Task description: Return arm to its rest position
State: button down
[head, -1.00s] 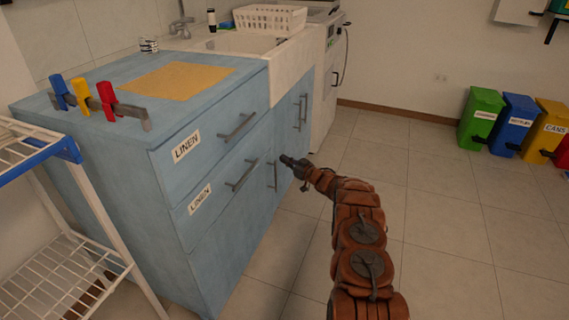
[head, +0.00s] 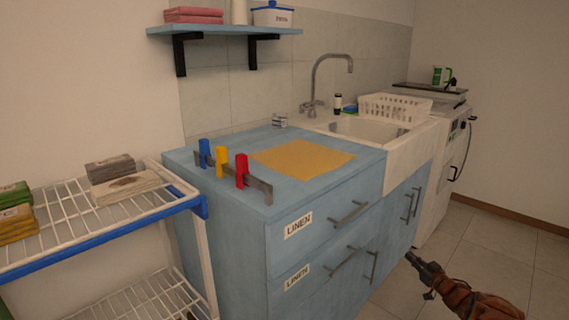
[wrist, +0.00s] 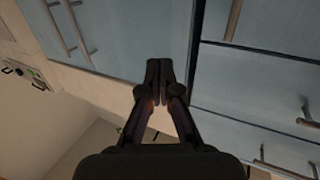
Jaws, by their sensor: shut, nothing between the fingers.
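My gripper (head: 412,258) is at the lower right of the head view, in front of the blue cabinet's (head: 245,245) right-hand doors and apart from the handles as far as I can tell. In the wrist view my gripper (wrist: 160,68) is shut, its two dark fingers together with nothing between them. Cabinet drawer fronts and handles fill the top and right of that view. My brown arm (head: 475,303) runs out of the head view at the bottom right.
Drawer handles (head: 350,212) stick out. A wire rack (head: 75,228) stands left, a sink (head: 372,128) right. A shelf (head: 215,30) hangs above. The floor (head: 485,235) at right is clear.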

jog(key=w+a+r+m+g+h+p, duration=0.15)
jog(key=r+h+p, duration=0.25)
jog(key=r, duration=0.9)
jog(key=w+a+r+m+g+h+p, duration=0.1)
jog(key=w+r+m+h+p, duration=0.2)
jog(key=r, duration=1)
jog(key=s+a+r+g+h+p, duration=0.1)
jog(key=s+a+r+g+p, duration=0.2)
jog(key=s+a+r+p, duration=0.35)
jog(key=s+a+r+g+y+p, duration=0.1)
jog(key=s+a+r+g+p, duration=0.3)
jog(key=s, duration=1.5)
jog(key=s+a+r+g+y+p, duration=0.1)
jog(key=s+a+r+g+p, duration=0.4)
jog(key=s+a, duration=0.8)
jog(key=s+a+r+n+g+p, duration=0.1)
jog(key=s+a+r+g+p, duration=0.3)
jog(key=s, duration=2.2)
jog(key=a+r, duration=0.4)
jog(key=a, duration=0.1)
jog(key=shift+s+a+r+y, duration=0.2)
jog(key=shift+s+y, duration=0.1)
jog(key=shift+y, duration=0.1)
